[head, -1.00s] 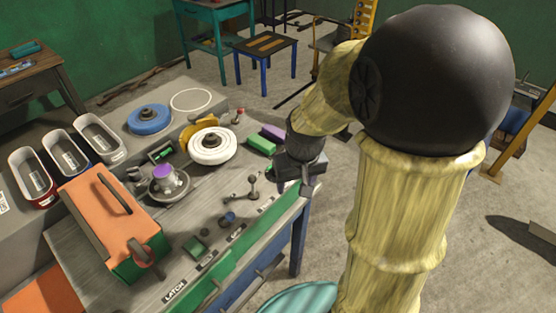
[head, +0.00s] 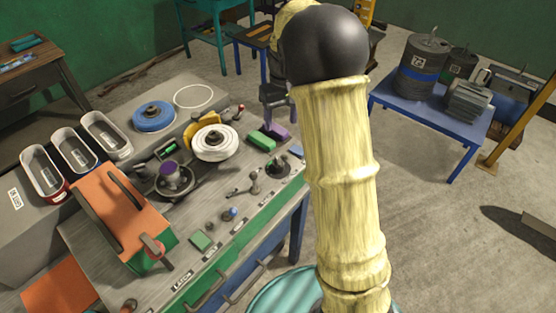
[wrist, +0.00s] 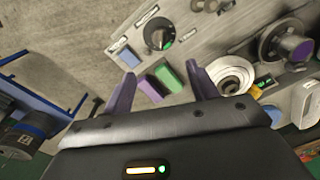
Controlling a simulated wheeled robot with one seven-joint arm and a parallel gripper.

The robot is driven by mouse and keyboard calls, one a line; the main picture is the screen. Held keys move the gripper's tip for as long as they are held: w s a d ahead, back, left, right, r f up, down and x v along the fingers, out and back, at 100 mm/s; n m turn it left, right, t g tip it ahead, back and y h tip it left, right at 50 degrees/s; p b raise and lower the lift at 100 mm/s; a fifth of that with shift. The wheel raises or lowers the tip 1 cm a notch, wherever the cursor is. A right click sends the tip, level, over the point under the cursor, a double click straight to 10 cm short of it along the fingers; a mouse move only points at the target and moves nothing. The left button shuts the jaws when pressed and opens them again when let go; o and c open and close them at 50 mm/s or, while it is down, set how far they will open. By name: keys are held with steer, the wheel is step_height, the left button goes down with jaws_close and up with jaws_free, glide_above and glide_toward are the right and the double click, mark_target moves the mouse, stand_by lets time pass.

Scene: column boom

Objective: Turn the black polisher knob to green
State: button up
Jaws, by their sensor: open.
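A black knob (wrist: 158,33) sits on a round dial on the bench top at the top of the wrist view, with a small green mark beside it. Its pointer direction is too small to read. In the head view the black knob (head: 280,167) is near the right end of the bench, left of my arm. My gripper (wrist: 161,70) is open, with its two purple fingers apart and pointing toward the bench. It is apart from the knob, which lies beyond the fingertips in the wrist view. In the head view the fingers are hard to make out.
A green block (head: 262,141) and purple block (head: 280,131) lie near the knob; in the wrist view they show between my fingers. A white polishing wheel (head: 214,143), a small lever (head: 254,182) and a purple-topped fixture (head: 173,175) stand on the bench. A blue table (head: 420,110) stands behind.

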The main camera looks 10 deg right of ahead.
mark_target(278, 160)
steer(key=f+p, duration=0.1)
steer(key=f, duration=0.4)
steer(key=f+p, duration=0.1)
steer(key=f, duration=0.5)
steer(key=f+p, duration=0.1)
steer(key=f, duration=0.5)
steer(key=shift+s+a+f+p, duration=0.1)
steer(key=shift+a+f+p, duration=0.05)
steer(key=shift+a+p, duration=0.25)
steer(key=c, duration=1)
steer(key=shift+m, duration=0.3)
steer(key=m+b, duration=0.1)
steer(key=m, duration=0.9)
steer(key=shift+t, duration=0.3)
steer(key=o, duration=1)
